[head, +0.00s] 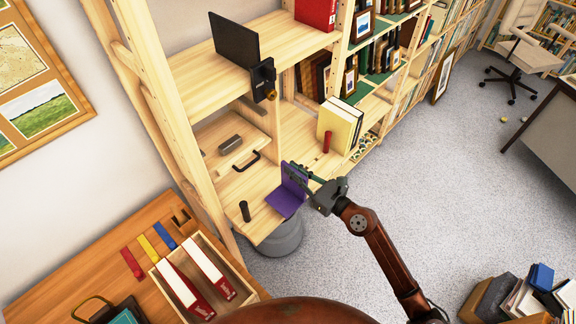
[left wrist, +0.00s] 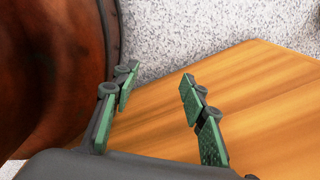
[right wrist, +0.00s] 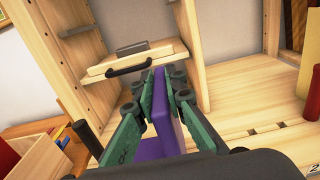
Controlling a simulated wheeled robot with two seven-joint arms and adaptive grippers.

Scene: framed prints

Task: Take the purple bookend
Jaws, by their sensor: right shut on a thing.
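The purple bookend (head: 286,199) is an L-shaped plate at the front edge of the lower wooden shelf (head: 258,184). My right gripper (head: 296,176) is shut on its upright plate in the head view. In the right wrist view the purple bookend (right wrist: 168,118) stands between the two green-padded fingers of my right gripper (right wrist: 166,90). I cannot tell whether its base touches the shelf. In the left wrist view my left gripper (left wrist: 160,88) is open and empty over a wooden desk top (left wrist: 250,100); it does not show in the head view.
A dark cylinder (head: 244,211) stands left of the bookend. A drawer front with a black handle (head: 246,162) lies behind. Cream books (head: 338,125) and a red cylinder (head: 327,141) stand to the right. A grey bin (head: 283,240) is below the shelf. A crate of binders (head: 232,268) stands on the desk.

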